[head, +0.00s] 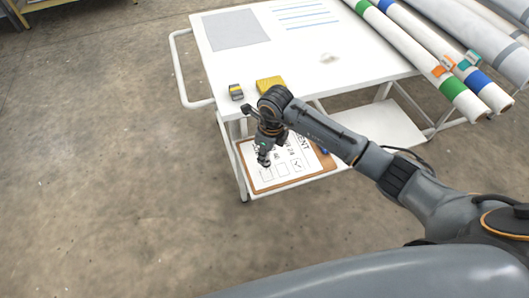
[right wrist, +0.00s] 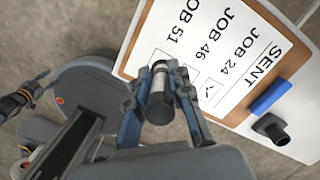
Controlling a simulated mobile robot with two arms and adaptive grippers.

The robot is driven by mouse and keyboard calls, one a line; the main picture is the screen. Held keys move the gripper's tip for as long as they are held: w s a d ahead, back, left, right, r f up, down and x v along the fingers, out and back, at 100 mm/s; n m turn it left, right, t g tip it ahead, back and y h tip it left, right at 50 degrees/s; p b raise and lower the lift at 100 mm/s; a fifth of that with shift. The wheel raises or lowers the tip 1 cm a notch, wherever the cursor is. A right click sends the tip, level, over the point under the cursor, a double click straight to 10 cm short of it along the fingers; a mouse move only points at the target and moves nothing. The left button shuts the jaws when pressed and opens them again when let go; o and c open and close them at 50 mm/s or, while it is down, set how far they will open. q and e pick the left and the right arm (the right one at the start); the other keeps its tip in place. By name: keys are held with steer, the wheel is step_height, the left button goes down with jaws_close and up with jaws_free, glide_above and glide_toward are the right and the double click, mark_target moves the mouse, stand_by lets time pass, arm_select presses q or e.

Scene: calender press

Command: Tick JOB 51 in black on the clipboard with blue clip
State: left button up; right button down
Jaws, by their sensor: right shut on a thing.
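The clipboard (head: 292,184) lies at the front of the white cart, with a brown board and a white sheet. In the right wrist view the clipboard (right wrist: 134,38) shows JOB 51, JOB 46, JOB 24 and a blue clip (right wrist: 269,97). The box beside JOB 24 holds a black tick. The box by JOB 51 is partly hidden by my gripper and the marker. My right gripper (head: 264,158) is over the sheet near the JOB 51 box, shut on a grey and black marker (right wrist: 160,92). Whether the tip touches the paper is unclear.
A yellow block (head: 270,84) and a small dark-and-yellow item (head: 236,92) lie on the cart top (head: 300,55). Large rolls (head: 430,65) lie at the right. My left gripper (right wrist: 22,97) shows at the picture's left edge.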

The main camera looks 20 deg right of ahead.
steer(key=shift+f+b, duration=0.55)
steer(key=shift+f, duration=0.1)
stand_by(1.3)
steer(key=shift+s, duration=0.1)
stand_by(0.4)
steer(key=shift+s+a, duration=0.35)
steer(key=shift+a, duration=0.05)
stand_by(0.6)
steer(key=shift+d, duration=0.1)
stand_by(0.4)
steer(key=shift+s+d+p, duration=0.25)
steer(key=shift+s+p, duration=0.1)
steer(key=shift+s, duration=0.05)
stand_by(1.1)
